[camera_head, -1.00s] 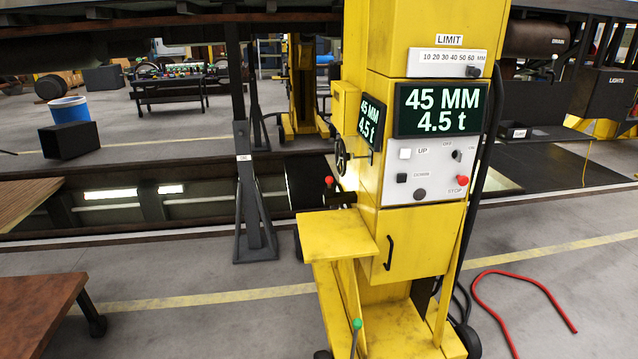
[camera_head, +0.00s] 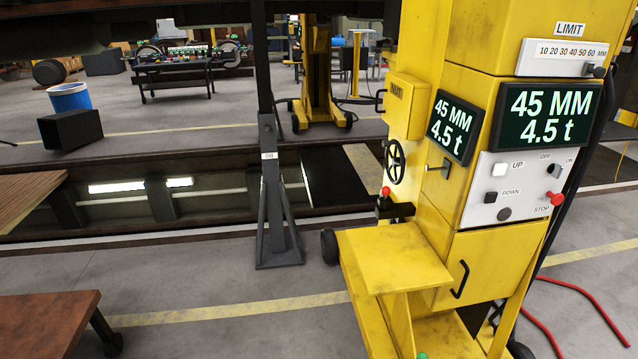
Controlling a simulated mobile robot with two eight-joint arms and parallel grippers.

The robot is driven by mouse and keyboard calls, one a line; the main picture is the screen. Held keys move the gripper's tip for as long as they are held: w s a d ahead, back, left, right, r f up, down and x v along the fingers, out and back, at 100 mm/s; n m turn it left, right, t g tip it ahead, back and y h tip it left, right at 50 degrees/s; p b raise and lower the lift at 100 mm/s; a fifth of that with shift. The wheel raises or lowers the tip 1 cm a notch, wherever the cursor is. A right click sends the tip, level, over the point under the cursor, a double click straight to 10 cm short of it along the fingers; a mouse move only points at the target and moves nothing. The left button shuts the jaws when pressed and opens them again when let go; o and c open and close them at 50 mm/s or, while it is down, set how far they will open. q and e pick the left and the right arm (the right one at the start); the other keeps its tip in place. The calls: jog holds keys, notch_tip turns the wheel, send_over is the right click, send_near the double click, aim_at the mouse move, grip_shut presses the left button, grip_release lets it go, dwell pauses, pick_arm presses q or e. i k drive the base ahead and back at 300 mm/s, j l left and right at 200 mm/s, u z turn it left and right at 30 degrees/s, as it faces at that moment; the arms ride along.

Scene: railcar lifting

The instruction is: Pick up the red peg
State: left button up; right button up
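I cannot make out a clear red peg. A small red knob (camera_head: 385,191) stands on a dark bracket (camera_head: 394,209) at the left side of the yellow lifting jack (camera_head: 505,130), below a black handwheel (camera_head: 395,161). I cannot tell whether this knob is the peg. A red STOP button (camera_head: 556,199) is on the jack's control panel (camera_head: 500,210). Neither of my grippers is in view.
A yellow shelf (camera_head: 395,258) juts from the jack's front. A dark stand (camera_head: 274,205) is left of it, by the rail pit. Brown tabletops (camera_head: 45,325) are at the left. A red hose (camera_head: 590,300) lies at the lower right.

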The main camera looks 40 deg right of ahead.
aim_at(385, 190)
jog(key=i+z, duration=0.35)
jog(key=i+j+z, duration=0.1)
jog(key=i+z, duration=0.25)
jog(key=i+j+z, duration=0.35)
jog(key=i+l+z, duration=0.6)
jog(key=i, duration=0.35)
